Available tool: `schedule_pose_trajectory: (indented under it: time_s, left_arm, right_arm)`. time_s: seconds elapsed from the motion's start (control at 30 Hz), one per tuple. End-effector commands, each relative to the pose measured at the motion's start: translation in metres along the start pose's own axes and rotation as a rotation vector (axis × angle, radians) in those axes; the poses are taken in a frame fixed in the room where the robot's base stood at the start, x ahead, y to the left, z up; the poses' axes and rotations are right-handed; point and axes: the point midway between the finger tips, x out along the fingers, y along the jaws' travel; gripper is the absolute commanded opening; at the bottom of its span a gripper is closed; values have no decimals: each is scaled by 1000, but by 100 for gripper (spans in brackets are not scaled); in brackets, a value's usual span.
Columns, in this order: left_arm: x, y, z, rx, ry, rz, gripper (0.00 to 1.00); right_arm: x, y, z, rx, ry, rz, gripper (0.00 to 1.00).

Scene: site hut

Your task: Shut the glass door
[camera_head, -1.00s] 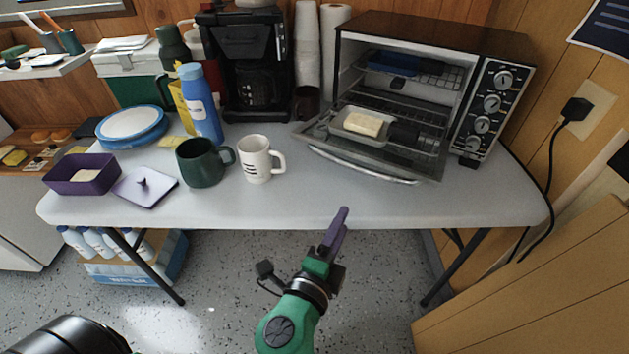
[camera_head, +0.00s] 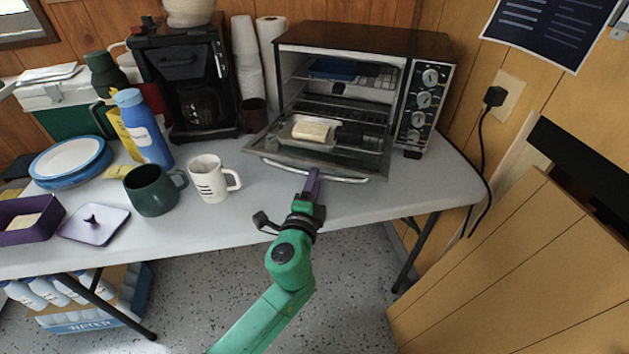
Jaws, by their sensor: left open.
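The glass door (camera_head: 350,165) of the toaster oven (camera_head: 360,42) is folded down, roughly flat, toward the table's front, with a curved metal handle (camera_head: 345,178) along its front edge. The oven's inside is open to view. A tray (camera_head: 288,131) with a pale yellow block (camera_head: 310,131) sits over the inner part of the door, at the oven's mouth. My left gripper (camera_head: 312,180), with purple fingers, is open and empty. Its tips are at the door's handle edge; I cannot tell whether they touch. My right gripper is not in view.
A white mug (camera_head: 208,180) and a green mug (camera_head: 152,190) stand left of my gripper. A coffee maker (camera_head: 185,70) and a dark cup (camera_head: 254,115) stand left of the oven. The table's (camera_head: 390,195) front right is clear. A wooden panel (camera_head: 520,270) stands at right.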

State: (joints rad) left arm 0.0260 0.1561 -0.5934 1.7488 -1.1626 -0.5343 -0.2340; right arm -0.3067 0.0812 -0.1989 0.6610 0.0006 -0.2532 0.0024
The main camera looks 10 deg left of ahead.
Motion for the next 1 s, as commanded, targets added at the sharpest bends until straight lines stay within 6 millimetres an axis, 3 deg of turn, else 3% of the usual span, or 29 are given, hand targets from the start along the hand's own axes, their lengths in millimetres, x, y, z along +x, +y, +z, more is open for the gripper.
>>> schedule_pose_trajectory:
  time_s: [0.03, 0.07, 0.17, 0.2, 1.0]
  left_arm:
    - [0, 0, 0, 0, 0, 0, 50]
    - [0, 0, 0, 0, 0, 0, 43]
    - [0, 0, 0, 0, 0, 0, 4]
    - [0, 0, 0, 0, 0, 0, 0]
    - [-1, 0, 0, -1, 0, 1, 0]
  right_arm:
    - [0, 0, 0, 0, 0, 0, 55]
    - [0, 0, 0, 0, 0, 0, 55]
    - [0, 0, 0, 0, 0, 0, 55]
    - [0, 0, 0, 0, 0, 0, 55]
    - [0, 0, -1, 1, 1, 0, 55]
